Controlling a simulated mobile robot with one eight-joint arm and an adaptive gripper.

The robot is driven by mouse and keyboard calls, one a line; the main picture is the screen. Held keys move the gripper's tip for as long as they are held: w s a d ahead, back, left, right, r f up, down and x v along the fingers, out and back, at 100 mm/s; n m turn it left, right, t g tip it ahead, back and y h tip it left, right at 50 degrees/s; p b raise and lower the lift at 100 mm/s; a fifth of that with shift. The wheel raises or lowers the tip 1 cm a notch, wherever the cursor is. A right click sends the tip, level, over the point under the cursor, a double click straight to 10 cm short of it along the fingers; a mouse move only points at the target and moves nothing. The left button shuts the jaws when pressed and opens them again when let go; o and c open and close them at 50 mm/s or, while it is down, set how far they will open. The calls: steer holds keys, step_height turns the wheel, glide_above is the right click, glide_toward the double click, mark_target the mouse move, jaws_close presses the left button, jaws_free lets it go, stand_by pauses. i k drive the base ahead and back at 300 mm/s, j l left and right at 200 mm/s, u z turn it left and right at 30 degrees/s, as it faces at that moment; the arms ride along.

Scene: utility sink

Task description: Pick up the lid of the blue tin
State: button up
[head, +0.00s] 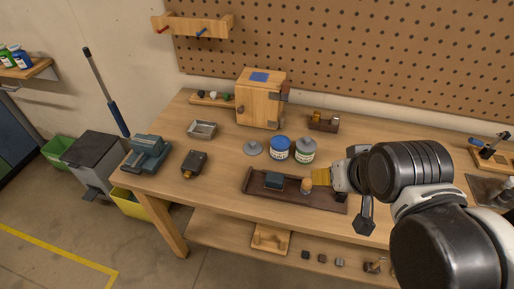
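The blue tin (279,151) stands upright on the workbench, with a white label and a blue top. I cannot tell whether that top is a lid or the contents. A loose grey round lid with a small knob (253,147) lies flat on the bench just left of it. A second tin with a green-and-white label (305,152) stands close on the right, with a grey top. My gripper (336,178) is to the right and nearer the front, apart from the tins. Its fingers are not clear, and a yellowish piece shows at its end.
A long brown tray (233,199) holds a dark teal block (273,180) and a small orange-tan item (306,186) in front of the tins. A wooden cabinet (258,99) stands behind. A metal dish (201,131) and dark box (194,163) are left.

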mark_target(253, 148)
steer(key=i+j+z, duration=0.35)
steer(key=j, duration=0.25)
steer(key=i+j+z, duration=0.2)
steer(key=i+j, duration=0.05)
steer(key=j, duration=0.1)
